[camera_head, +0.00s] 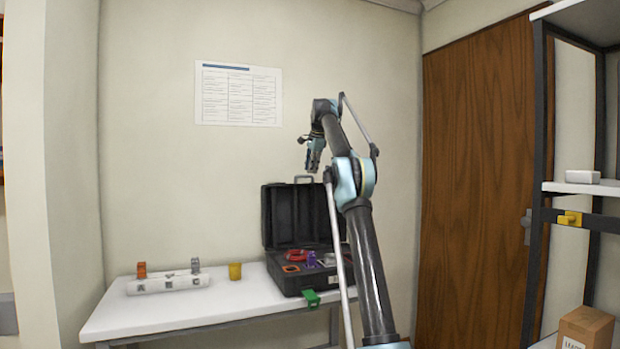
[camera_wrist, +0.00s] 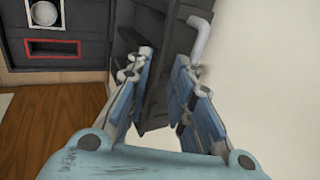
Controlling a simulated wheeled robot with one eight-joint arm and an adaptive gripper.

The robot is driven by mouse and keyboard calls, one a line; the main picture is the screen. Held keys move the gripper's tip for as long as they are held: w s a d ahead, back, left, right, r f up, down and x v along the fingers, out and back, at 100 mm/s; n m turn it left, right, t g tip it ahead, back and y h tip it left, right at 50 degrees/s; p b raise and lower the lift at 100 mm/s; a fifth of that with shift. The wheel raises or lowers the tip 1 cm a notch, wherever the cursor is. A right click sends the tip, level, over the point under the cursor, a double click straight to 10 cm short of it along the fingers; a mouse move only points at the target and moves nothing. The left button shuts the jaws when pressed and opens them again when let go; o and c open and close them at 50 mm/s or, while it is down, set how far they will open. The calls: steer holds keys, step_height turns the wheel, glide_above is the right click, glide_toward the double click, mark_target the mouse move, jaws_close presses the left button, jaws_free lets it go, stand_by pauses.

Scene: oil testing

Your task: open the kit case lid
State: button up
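The black kit case (camera_head: 292,280) sits on the white table. Its lid (camera_head: 290,217) stands up, near vertical, at the back of the case, and the inside is exposed. A grey handle (camera_head: 304,178) shows at the lid's top edge. My gripper (camera_head: 312,168) hangs just above that edge, beside the handle. In the wrist view my gripper's fingers (camera_wrist: 163,62) are apart, with dark lid surface (camera_wrist: 156,100) showing between and beyond them. The pale handle (camera_wrist: 201,38) lies by the right finger. I cannot tell whether a finger touches the lid.
The white table (camera_head: 190,311) also holds a labelled white rack (camera_head: 168,284) and a yellow cup (camera_head: 235,271). A green clip (camera_head: 311,298) is at the case's front. A wall stands close behind the lid; a shelf unit (camera_head: 585,188) stands right.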

steer(key=shift+v, duration=1)
